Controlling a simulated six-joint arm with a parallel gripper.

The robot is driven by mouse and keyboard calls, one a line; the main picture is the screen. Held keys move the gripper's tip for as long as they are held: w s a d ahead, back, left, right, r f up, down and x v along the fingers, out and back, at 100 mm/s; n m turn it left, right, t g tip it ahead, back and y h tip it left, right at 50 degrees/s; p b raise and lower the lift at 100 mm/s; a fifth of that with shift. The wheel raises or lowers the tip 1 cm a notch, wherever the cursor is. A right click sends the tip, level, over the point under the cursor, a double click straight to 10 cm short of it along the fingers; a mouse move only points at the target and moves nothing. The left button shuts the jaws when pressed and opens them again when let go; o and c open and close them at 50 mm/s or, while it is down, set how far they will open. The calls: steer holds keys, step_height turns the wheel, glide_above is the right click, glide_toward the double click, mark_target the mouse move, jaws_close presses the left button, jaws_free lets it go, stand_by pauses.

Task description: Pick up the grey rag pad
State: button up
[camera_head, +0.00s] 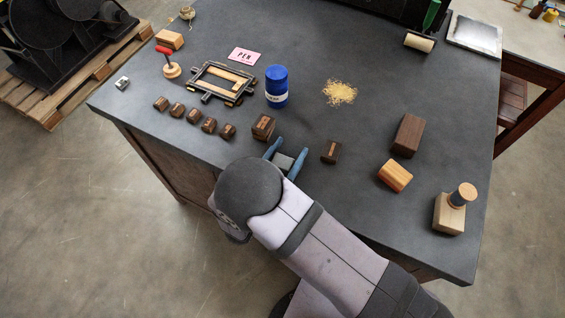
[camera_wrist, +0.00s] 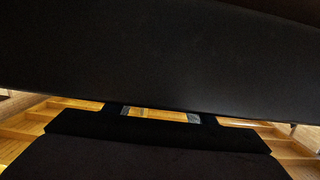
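My gripper (camera_head: 292,146) is in the head view at the front edge of the dark bench, with two blue fingers spread apart. A small grey block (camera_head: 284,162) shows between the fingers, toward their base. It may be the grey rag pad or part of my gripper; I cannot tell which, nor whether the fingers touch it. No other grey pad stands out on the bench. The wrist view is mostly filled by dark surfaces, with wooden parts in a narrow band, and no pad can be made out there.
A dark brown block (camera_head: 264,127) stands left of my fingers and another small one (camera_head: 331,152) right of them. A blue can (camera_head: 277,87) stands beyond. A wood-toned block (camera_head: 395,175) lies farther right. The bench is clear just beyond the fingertips.

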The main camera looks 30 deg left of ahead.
steer(key=shift+r, duration=0.15)
stand_by(0.3)
steer(key=shift+r+b, duration=0.95)
steer(key=shift+r, duration=3.9)
